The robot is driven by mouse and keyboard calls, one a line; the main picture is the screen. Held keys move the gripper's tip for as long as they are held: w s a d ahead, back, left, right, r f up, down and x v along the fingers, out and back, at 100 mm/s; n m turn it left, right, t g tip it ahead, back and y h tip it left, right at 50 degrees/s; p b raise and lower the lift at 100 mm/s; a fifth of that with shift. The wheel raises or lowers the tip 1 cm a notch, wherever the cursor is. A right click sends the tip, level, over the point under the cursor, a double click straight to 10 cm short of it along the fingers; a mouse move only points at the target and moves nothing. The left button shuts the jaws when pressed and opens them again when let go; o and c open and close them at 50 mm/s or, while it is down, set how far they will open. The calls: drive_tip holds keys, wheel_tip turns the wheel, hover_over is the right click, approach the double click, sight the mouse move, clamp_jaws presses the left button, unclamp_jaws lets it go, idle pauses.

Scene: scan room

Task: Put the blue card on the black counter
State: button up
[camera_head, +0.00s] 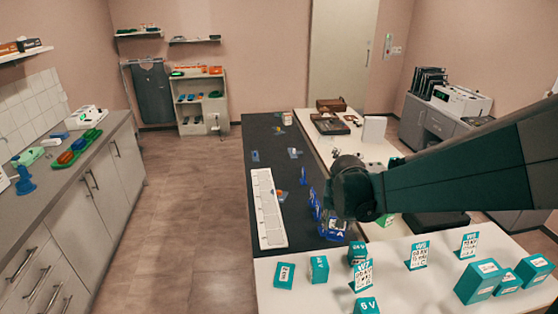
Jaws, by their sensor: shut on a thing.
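The black counter (262,138) is a long dark top running from the middle of the view towards the back. My gripper (340,212) reaches in from the right, over the counter's right edge near its front end. It is shut on a blue card (331,229), which shows in part just below the gripper. The fingers are mostly hidden by the dark wrist, so the exact grip cannot be seen. Other blue upright pieces (303,177) stand on the counter to the left and behind.
A white keyboard-like strip (266,208) lies along the counter's left side. Several teal boxes (319,269) and standing cards (418,256) occupy the white table (400,299) in front. Small flat items dot the counter's far part, with bare black surface between them.

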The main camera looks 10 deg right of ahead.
drive_tip(key=w+a+r+n+g+y+b, duration=0.15)
drive_tip(key=w+a+n, duration=0.25)
drive_tip(key=a+n, duration=0.45)
drive_tip(key=w+a+n+g+y+b, duration=0.1)
drive_tip(key=w+a+n+g+y, duration=0.15)
drive_tip(key=w+a+n, duration=0.45)
drive_tip(key=w+a+n+g+y+b, duration=0.1)
drive_tip(key=w+a+n+y, duration=0.1)
drive_tip(key=a+n, duration=0.8)
wheel_tip(320, 180, down, 14)
drive_tip(key=shift+a+f+m, duration=0.15)
drive_tip(key=shift+m, duration=0.2)
wheel_tip(320, 180, down, 6)
drive_tip(key=shift+f, duration=0.15)
idle(0.4)
drive_tip(key=shift+f, duration=0.1)
drive_tip(key=shift+f+b, duration=0.4)
drive_tip(key=shift+f, duration=1.35)
drive_tip(key=shift+f, duration=0.15)
